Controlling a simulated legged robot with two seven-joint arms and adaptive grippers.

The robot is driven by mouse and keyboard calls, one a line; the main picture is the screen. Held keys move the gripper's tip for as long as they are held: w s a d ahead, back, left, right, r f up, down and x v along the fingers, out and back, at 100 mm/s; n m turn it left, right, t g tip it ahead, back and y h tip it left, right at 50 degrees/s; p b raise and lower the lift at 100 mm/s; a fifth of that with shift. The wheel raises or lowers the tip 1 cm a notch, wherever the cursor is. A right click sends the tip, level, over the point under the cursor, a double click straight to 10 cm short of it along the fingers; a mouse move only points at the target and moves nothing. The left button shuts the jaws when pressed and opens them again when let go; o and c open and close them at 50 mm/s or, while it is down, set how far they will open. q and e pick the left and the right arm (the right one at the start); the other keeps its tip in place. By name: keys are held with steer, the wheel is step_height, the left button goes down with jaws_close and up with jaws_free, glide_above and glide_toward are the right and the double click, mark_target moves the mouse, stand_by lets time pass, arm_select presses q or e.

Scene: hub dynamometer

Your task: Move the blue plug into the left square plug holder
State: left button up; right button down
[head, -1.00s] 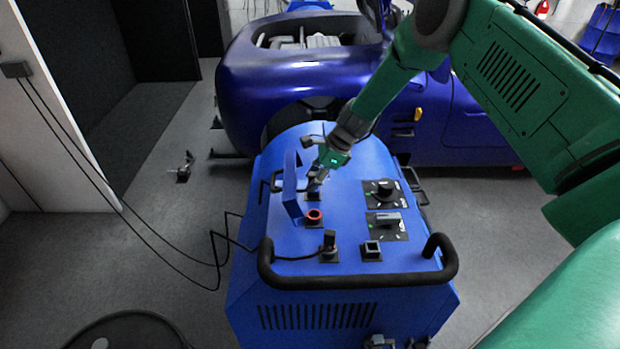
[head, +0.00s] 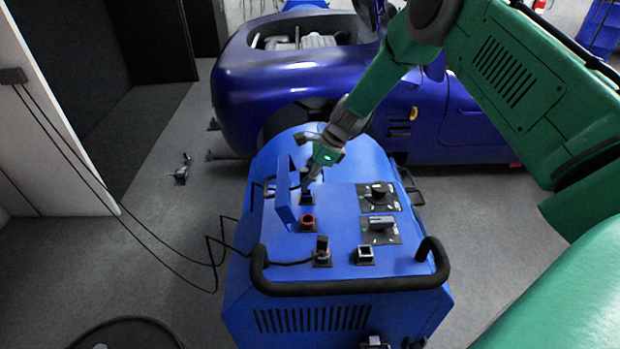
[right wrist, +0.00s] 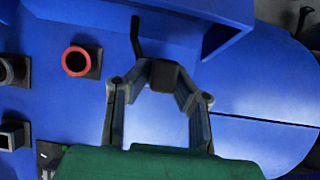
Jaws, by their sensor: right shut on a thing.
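My right gripper (head: 309,182) reaches down to the far left part of the blue machine's top. In the right wrist view its fingers (right wrist: 160,95) are closed around a dark plug (right wrist: 166,76); no blue shows on it. A thin black cable or handle (right wrist: 135,37) sticks out beside it. Below the gripper is a dark square holder (head: 306,199); I cannot tell whether the plug is seated in it or just above. An open, empty square holder (head: 365,256) is at the near right. My left gripper is not in view.
A red-ringed round socket (head: 308,222) and another dark cabled plug (head: 322,247) are nearer on the machine top (head: 338,205). An upright blue panel (head: 284,195) stands close left of the gripper.

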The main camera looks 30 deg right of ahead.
steer(key=shift+a+r, duration=0.3)
steer(key=shift+r, duration=0.15)
steer(key=shift+a+r+p, duration=0.1)
steer(key=shift+r+p, duration=0.25)
steer(key=shift+p, duration=0.2)
steer(key=shift+s+r, duration=0.1)
steer(key=shift+r, duration=0.15)
steer(key=shift+d+f, duration=0.15)
steer(key=shift+d, duration=0.4)
steer(key=shift+a, duration=0.1)
